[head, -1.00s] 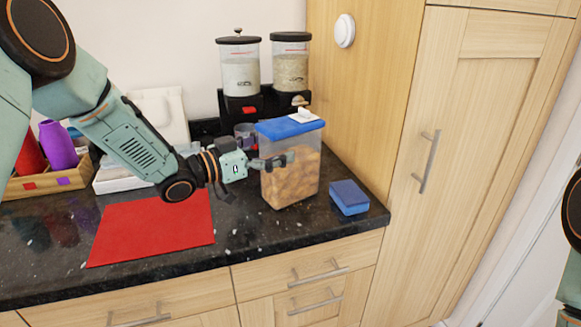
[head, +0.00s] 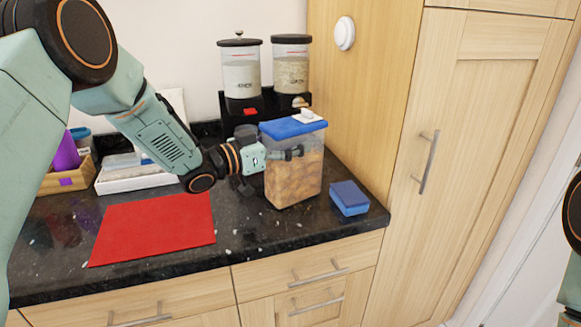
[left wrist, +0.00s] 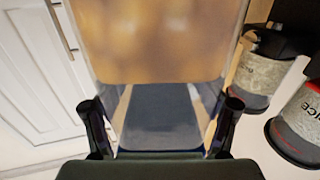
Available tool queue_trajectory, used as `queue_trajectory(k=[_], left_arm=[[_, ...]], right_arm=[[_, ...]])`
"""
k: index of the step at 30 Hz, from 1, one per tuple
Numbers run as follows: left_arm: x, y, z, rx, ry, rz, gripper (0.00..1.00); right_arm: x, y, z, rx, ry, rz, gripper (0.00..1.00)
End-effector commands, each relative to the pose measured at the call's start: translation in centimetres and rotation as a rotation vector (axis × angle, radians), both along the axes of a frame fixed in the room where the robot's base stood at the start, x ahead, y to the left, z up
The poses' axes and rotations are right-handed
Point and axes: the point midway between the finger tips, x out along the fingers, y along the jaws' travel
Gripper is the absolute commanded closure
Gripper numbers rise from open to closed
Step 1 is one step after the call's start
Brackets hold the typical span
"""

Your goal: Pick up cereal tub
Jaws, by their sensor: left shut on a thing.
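The cereal tub (head: 294,177) is a clear box with a blue lid and tan cereal inside. It stands upright at the right end of the dark counter in the head view. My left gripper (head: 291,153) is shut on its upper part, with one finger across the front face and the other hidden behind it. In the left wrist view the tub (left wrist: 160,45) fills the middle, between the two fingers (left wrist: 160,128). I cannot tell whether its base is clear of the counter. My right gripper is not in view.
Two cereal dispensers (head: 264,75) stand behind. A red mat (head: 152,228) lies to the left, with a white tray (head: 135,180) behind it. A tall wooden cupboard (head: 370,90) bounds the right.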

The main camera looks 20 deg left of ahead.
Motion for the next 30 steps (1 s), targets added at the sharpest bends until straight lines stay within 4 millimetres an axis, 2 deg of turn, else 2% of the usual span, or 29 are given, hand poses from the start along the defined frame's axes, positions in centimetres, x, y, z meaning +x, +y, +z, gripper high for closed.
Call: queue_trajectory(k=[2, 18, 26, 30], left_arm=[[0.0, 0.0, -0.2, 0.001, 0.003, 0.001, 0.49], [0.0, 0.0, -0.2, 0.002, 0.004, 0.000, 0.94], [0.0, 0.0, 0.3, 0.001, -0.001, 0.001, 0.94], [0.1, 0.0, 2.2, -0.002, -0.005, 0.001, 0.94]], right_arm=[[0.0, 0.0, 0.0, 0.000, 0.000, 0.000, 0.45], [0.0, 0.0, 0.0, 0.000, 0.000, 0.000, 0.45], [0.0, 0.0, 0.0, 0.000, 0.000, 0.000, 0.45], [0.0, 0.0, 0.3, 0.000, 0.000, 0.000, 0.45]])
